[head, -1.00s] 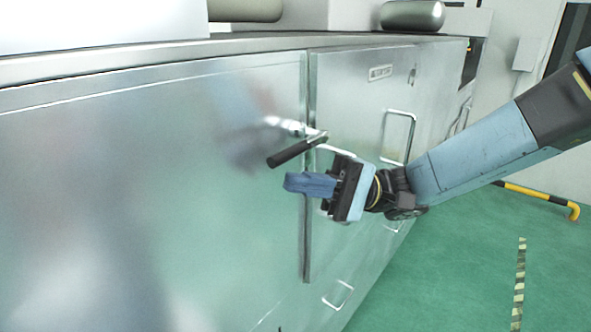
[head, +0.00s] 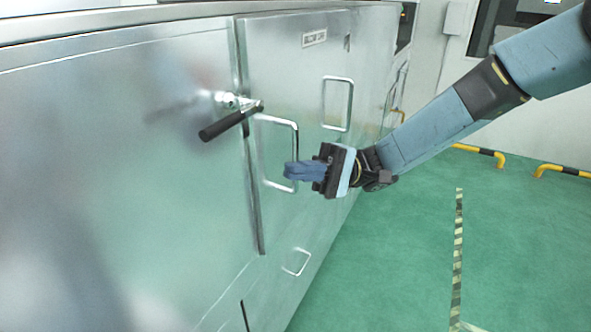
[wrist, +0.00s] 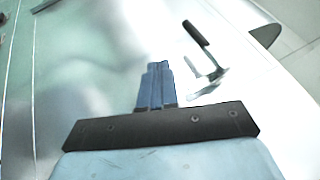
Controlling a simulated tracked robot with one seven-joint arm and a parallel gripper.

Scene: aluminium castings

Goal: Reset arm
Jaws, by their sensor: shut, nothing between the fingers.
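My gripper (head: 290,171) is in the middle of the head view, at the end of my arm, which comes in from the upper right. Its blue fingers are shut together with nothing between them. It is in front of the metal cabinet (head: 130,215), below and to the right of a black-gripped lever handle (head: 228,123). One finger end overlaps a silver door handle in the picture; I cannot tell the gap. In the wrist view the closed fingers (wrist: 156,84) point up the picture, with the lever handle (wrist: 196,34) to their upper right.
The cabinet door has silver bar handles (head: 350,104), one of them low down (head: 304,262). Green floor (head: 400,270) lies open to the right, with a striped floor line (head: 458,250). Yellow and black barriers (head: 480,154) stand by the far wall.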

